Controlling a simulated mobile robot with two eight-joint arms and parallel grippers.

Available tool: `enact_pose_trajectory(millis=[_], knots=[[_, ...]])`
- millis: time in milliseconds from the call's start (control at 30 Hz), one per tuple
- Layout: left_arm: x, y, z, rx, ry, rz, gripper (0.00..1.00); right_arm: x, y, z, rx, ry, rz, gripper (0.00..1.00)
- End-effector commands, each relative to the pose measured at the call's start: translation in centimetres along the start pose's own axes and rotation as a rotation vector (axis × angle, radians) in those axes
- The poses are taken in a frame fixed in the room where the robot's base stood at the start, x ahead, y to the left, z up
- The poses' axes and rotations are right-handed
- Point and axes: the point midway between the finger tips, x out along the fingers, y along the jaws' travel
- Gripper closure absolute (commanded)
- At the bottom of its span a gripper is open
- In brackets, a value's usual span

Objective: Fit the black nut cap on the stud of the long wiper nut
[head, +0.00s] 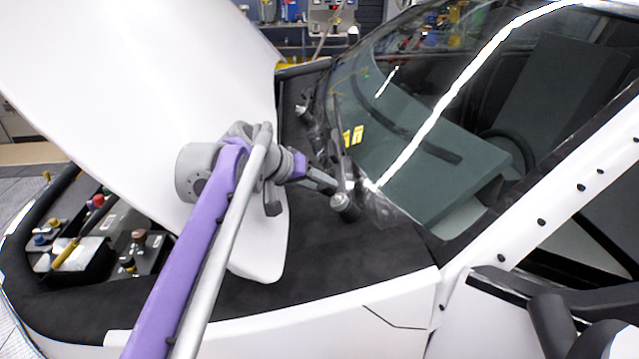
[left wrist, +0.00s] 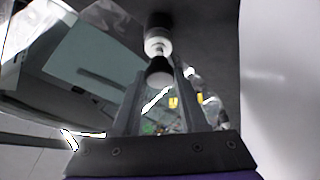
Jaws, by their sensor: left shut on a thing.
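My left gripper (head: 338,188) reaches in from the left to the foot of the windshield. In the left wrist view, its two grey fingers (left wrist: 162,80) are shut on the black nut cap (left wrist: 159,70), held at the fingertips. Just beyond the cap is a pale, rounded metal part (left wrist: 157,45), which looks like the wiper nut, with a dark cylinder (left wrist: 158,20) behind it. The cap and this part overlap in the view; I cannot tell whether they touch. In the head view a grey, rounded fitting (head: 344,203) shows beside the fingertips. My right gripper is not in view.
The white raised hood (head: 150,70) stands close to my left arm. The windshield (head: 420,130) rises just behind the fingertips. The engine bay (head: 95,235) with several coloured caps is open at left. Dark cowl (head: 370,255) in front of the gripper is clear.

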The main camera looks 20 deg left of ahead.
Motion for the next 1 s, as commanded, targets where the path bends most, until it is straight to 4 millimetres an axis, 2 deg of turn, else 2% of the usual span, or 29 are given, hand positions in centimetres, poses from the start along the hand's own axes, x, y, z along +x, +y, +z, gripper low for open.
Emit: enact_pose_trajectory(millis=[1000], knots=[[-0.04, 0.04, -0.09, 0.0, 0.0, 0.0, 1.0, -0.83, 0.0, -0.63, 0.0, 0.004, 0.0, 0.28]])
